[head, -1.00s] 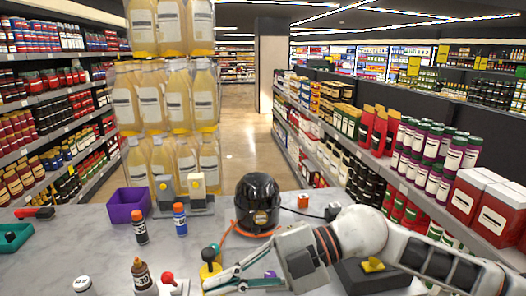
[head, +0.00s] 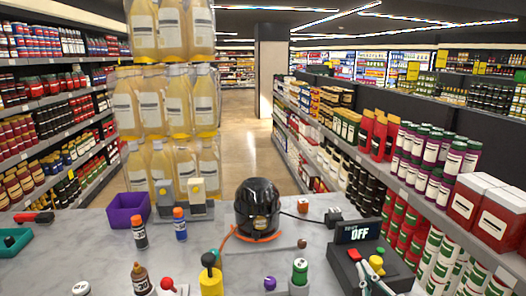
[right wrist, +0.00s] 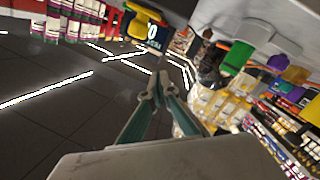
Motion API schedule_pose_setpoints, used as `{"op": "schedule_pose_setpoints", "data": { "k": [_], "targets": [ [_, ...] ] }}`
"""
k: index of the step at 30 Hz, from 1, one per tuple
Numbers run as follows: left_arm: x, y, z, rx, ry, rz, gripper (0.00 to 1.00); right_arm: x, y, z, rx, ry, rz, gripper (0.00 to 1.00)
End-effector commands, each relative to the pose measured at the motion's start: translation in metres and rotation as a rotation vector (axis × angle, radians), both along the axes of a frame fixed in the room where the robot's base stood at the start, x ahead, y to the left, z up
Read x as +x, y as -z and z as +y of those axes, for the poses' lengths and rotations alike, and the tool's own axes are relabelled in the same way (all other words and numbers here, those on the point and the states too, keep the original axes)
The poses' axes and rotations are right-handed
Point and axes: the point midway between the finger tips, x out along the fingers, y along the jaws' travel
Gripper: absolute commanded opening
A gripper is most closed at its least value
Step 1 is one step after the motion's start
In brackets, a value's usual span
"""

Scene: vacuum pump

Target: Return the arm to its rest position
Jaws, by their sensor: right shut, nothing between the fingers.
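My right gripper (right wrist: 160,88) shows in the right wrist view with its two greenish fingers closed together at the tips and nothing between them. In the head view only its fingers (head: 370,279) show, low at the right, in front of the black control box (head: 347,262). The box has a display (head: 360,232) reading OFF and a yellow switch (head: 377,265). The black domed pump (head: 257,208) stands mid-table with an orange hose around its base. The rest of my right arm is out of the head view. My left gripper is not in view.
On the marble table (head: 80,245) stand a purple bin (head: 128,209), small bottles, a yellow cylinder (head: 211,280), a green-capped vial (head: 300,271) and a teal tray (head: 14,242). Tall stacked jugs (head: 180,100) rise behind. A stocked shelf (head: 400,165) runs along the right.

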Motion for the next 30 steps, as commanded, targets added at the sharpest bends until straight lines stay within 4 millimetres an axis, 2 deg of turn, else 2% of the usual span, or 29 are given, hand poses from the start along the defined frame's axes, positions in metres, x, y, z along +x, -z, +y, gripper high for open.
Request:
{"op": "schedule_pose_setpoints", "data": {
  "k": [1,3,6,9,15,23,30],
  "targets": [
    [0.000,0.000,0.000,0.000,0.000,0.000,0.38,-0.015,0.029,-0.019,-0.023,0.050,0.095,0.00],
    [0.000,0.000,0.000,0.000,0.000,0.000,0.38,-0.037,0.064,-0.043,-0.064,0.107,0.220,0.00],
    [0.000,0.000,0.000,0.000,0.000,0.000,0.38,-0.068,0.102,-0.069,-0.117,0.161,0.368,0.00],
    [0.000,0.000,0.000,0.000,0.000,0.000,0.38,-0.095,0.129,-0.087,-0.158,0.193,0.486,0.00],
    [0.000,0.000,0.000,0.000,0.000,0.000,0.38,-0.142,0.165,-0.111,-0.222,0.225,0.665,0.00],
    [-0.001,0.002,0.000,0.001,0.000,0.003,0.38,-0.199,0.196,-0.135,-0.294,0.241,0.857,0.00],
    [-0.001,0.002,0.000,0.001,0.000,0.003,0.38,-0.181,0.227,-0.103,-0.194,0.157,0.801,0.00]
  ]
}}
